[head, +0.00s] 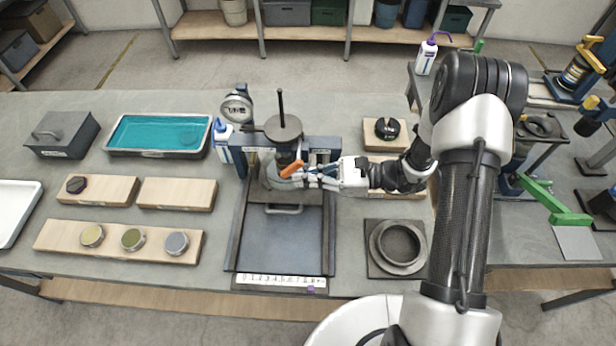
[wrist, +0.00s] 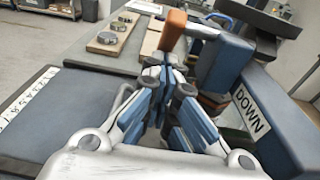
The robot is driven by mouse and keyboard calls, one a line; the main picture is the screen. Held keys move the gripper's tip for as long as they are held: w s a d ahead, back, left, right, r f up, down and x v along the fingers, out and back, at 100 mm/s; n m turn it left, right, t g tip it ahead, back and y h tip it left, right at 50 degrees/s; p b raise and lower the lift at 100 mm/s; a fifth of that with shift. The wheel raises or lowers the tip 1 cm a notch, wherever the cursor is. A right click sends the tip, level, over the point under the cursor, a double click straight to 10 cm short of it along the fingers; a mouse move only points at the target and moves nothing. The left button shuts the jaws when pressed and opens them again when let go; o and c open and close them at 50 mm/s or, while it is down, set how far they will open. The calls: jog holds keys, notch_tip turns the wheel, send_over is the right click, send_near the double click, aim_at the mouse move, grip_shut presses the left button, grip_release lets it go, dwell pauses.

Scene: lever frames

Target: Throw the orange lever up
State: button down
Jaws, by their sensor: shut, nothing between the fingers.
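The orange lever (head: 291,169) is a short grip on the front of a dark press-like machine (head: 284,130) in the middle of the bench. In the wrist view the orange grip (wrist: 172,30) stands just beyond the fingers, with a pale rod running right from it to a blue block. A "DOWN" label (wrist: 250,110) is on the blue frame at the right. My gripper (head: 298,180) is shut and empty, close to the lever on its right and lower side. In the wrist view the blue-padded fingers (wrist: 172,75) point at the lever; I cannot tell whether they touch it.
A dark tray (head: 282,242) with a scale strip lies in front of the machine. A dial gauge (head: 237,107) and a white-blue bottle (head: 222,140) stand left of it. Wooden boards (head: 178,194) are further left. A round dish (head: 398,246) is at right.

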jog(key=shift+a, duration=1.2)
dwell(1.0)
jog(key=f+b, duration=0.1)
jog(key=d+f, duration=0.1)
jog(key=f, duration=0.1)
jog(key=d+f+b, duration=0.1)
jog(key=shift+d+f+b, duration=0.15)
jog(key=shift+d+b, duration=0.1)
jog(key=shift+b, duration=0.05)
jog(key=d, duration=0.3)
jog(key=d+f+p, duration=0.1)
jog(key=d, duration=0.5)
jog(key=shift+s+d+f+p, duration=0.1)
jog(key=shift+s+f+p, duration=0.05)
jog(key=shift+f+p, duration=0.25)
